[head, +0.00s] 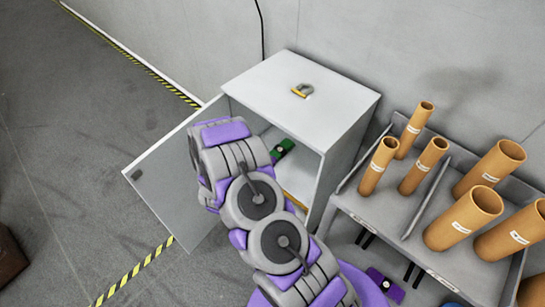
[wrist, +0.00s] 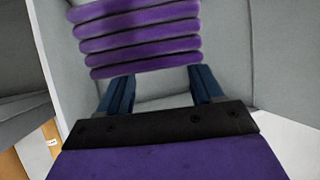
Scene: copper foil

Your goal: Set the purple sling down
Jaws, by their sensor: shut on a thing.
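The purple sling (wrist: 138,38), a bundle of stacked ribbed purple rolls, fills the upper part of the wrist view. My gripper (wrist: 160,82) has its two blue fingers shut on it, at the near edge of the bundle. In the head view my arm reaches into the front of an open white cabinet. My gripper and the held sling are hidden there behind the arm and cabinet.
The cabinet (head: 330,95) has its door (head: 160,185) swung open to the left. A small grey and yellow item (head: 302,91) lies on top, and a green item (head: 282,150) is inside. A grey rack (head: 385,215) with several brown tubes stands right; a purple item (head: 385,284) lies below.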

